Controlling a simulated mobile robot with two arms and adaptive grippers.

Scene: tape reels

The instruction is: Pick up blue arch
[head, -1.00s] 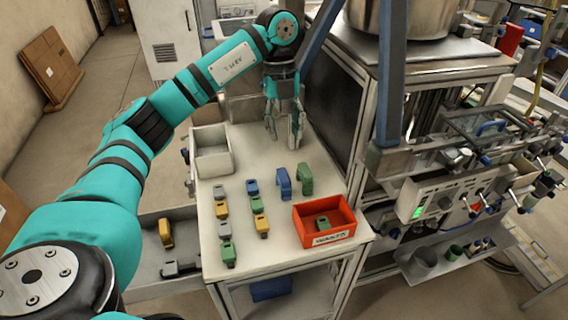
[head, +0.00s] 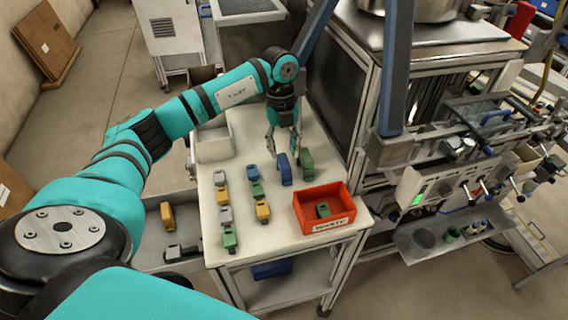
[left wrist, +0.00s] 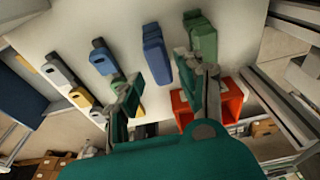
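The blue arch (head: 285,172) stands on the white table, to the left of a green arch (head: 306,163). In the left wrist view the blue arch (left wrist: 157,56) lies just beyond the gap between my fingers, with the green arch (left wrist: 201,38) to its right. My left gripper (head: 284,149) is open and empty, pointing down above the table at the blue arch's far end. In the left wrist view its two fingers (left wrist: 160,88) are spread wide. I cannot tell whether a finger touches the arch. My right gripper is in neither view.
A red bin (head: 324,226) holding a green piece stands at the table's front right. Several grey, blue, yellow and green pieces stand in rows to the left. A pale open box (head: 215,152) is at the back left. The table's front middle (head: 270,243) is clear.

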